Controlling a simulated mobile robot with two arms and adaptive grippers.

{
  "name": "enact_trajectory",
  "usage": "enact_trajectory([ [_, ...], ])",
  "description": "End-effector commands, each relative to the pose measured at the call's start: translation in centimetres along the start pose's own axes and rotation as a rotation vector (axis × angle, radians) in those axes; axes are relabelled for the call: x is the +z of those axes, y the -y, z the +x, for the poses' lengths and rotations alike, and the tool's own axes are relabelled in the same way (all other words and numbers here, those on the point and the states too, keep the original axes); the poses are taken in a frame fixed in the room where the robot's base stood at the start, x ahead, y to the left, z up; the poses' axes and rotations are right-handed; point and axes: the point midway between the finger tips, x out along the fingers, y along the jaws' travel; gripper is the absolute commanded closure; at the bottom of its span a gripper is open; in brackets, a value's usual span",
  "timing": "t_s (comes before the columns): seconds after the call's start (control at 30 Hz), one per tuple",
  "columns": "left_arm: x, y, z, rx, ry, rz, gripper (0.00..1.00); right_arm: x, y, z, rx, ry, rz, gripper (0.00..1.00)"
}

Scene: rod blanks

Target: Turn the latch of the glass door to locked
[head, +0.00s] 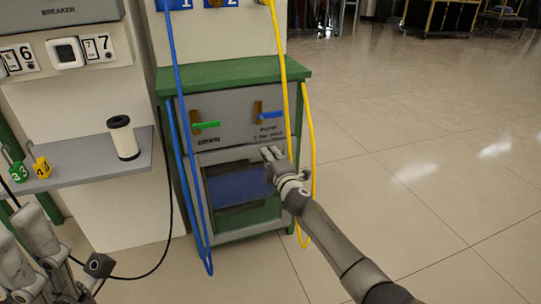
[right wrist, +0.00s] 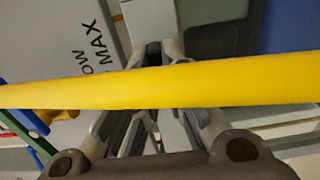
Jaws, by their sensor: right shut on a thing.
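The glass door (head: 238,186) is a bluish pane in a dark frame, low on the front of the green-topped cabinet. My right gripper (head: 271,154) is at the upper right of this door, with its fingers shut. It appears to be on the door's latch, which the fingers hide, so I cannot see which way the latch points. In the right wrist view a yellow hose (right wrist: 220,85) crosses in front of the fingers and covers part of them. Parts of my left gripper (head: 50,262) show at the lower left; its opening is unclear.
A green-handled valve (head: 207,125) and a blue-handled valve (head: 271,115) sit above the door. Blue hoses (head: 186,150) hang at its left. The floor (head: 430,160) at right is clear.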

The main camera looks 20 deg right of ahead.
Motion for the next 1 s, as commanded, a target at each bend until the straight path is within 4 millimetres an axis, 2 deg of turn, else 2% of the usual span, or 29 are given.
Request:
enact_trajectory([
  [0.2, 0.02, 0.0, 0.01, 0.001, 0.0, 0.0, 0.6, 0.21, -0.28, 0.09, 0.004, 0.004, -0.005, 1.0],
  [0.23, 0.02, 0.0, 0.01, 0.001, 0.0, 0.0, 0.6, 0.21, -0.28, 0.09, 0.004, 0.004, -0.005, 0.89],
  [0.4, 0.0, 0.0, 0.11, 0.002, -0.003, 0.001, 0.6, 0.21, -0.27, 0.09, 0.004, 0.004, -0.004, 0.69],
  [1.0, 0.01, 0.0, 0.11, 0.005, -0.003, 0.001, 0.6, 0.15, 0.02, -0.36, 0.0, 0.003, -0.003, 0.69],
])
